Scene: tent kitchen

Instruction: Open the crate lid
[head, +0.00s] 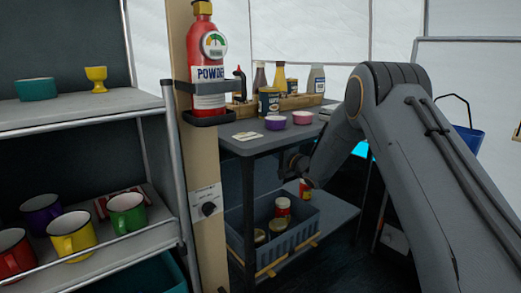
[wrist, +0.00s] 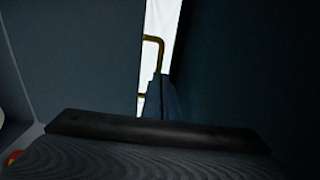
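A blue-grey crate (head: 292,245) sits on the low shelf under the grey table in the head view. I cannot clearly pick out a lid. My arm reaches in from the right, and my gripper (head: 293,163) is under the tabletop, above the crate's far side and apart from it in the picture. Its fingers are too dark and small to tell open from shut. The wrist view is mostly dark blue-grey panels with a bright gap and a brass-coloured bar (wrist: 158,50); I cannot tell what these belong to.
The tabletop (head: 245,143) lies above my gripper, holding a purple bowl (head: 275,123), a pink bowl (head: 302,118) and bottles. A wooden post with a red extinguisher (head: 207,60) stands left of it. A shelf with mugs (head: 73,235) is at far left.

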